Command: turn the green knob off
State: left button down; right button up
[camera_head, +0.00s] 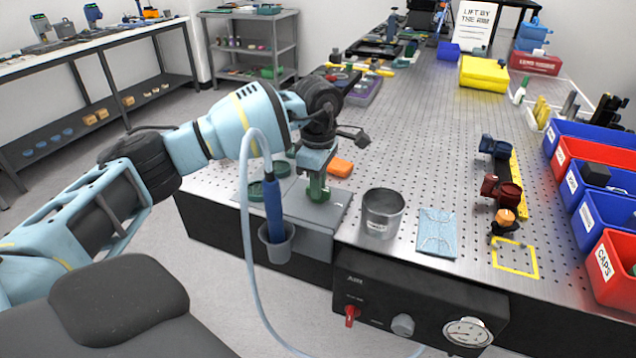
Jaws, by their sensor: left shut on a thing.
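The green knob (318,190) shows beneath my left gripper (317,176), at the front left of the perforated metal table. My left arm reaches in from the left and the gripper points down onto it. The gripper is shut on the green knob, and its jaws hide the knob's upper part. I cannot tell which way the knob is turned. My right gripper is not in view.
An orange block (340,166) lies just behind the gripper. A metal cup (382,212) stands to the right. A blue tool (274,212) with a pale hose rests in a grey holder (277,245). An air panel (420,295) with a red lever and gauge is below.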

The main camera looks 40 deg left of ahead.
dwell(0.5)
pick_arm(q)
jog(key=c, duration=1.4)
grip_release()
jog(key=shift+r, duration=3.95)
